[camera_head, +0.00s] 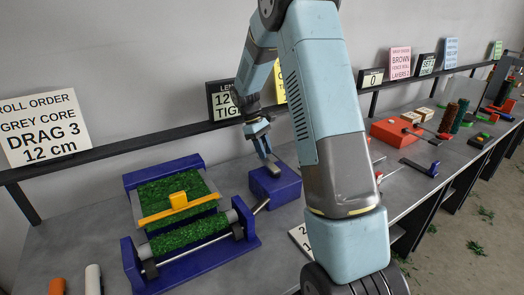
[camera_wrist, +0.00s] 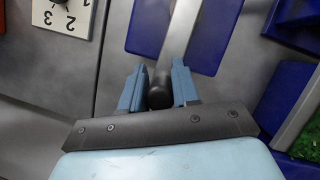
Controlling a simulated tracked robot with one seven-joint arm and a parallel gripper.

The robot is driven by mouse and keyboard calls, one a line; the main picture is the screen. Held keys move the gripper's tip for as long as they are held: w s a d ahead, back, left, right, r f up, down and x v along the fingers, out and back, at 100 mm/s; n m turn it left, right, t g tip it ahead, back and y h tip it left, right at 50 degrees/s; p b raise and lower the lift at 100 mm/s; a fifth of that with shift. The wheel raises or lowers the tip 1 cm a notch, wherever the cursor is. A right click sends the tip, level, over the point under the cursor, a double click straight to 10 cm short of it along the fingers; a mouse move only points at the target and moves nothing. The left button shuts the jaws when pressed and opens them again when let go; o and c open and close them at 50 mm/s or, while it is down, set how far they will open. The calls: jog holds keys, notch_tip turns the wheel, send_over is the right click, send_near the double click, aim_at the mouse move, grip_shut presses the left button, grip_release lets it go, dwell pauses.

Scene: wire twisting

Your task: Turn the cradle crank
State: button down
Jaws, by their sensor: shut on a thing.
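The cradle (camera_head: 195,267) is a blue frame on the grey bench at the left of the head view. It holds green grassy rolls (camera_head: 188,238) with a yellow bar (camera_head: 168,211) across them. My gripper (camera_head: 270,166) points down beside the cradle, over a blue block (camera_head: 285,190). The handle is hidden in the head view.
A white numbered card (camera_wrist: 62,18) lies near the crank, partly behind my arm in the head view. A dark rail with signs (camera_head: 110,147) runs along the wall behind. Orange and white cylinders (camera_head: 93,279) stand at the front left. More benches with tools stretch away right.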

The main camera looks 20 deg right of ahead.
jog(key=c, duration=0.9)
grip_release()
jog(key=shift+r, duration=0.1)
jog(key=v, duration=1.3)
jog(key=shift+r, duration=0.25)
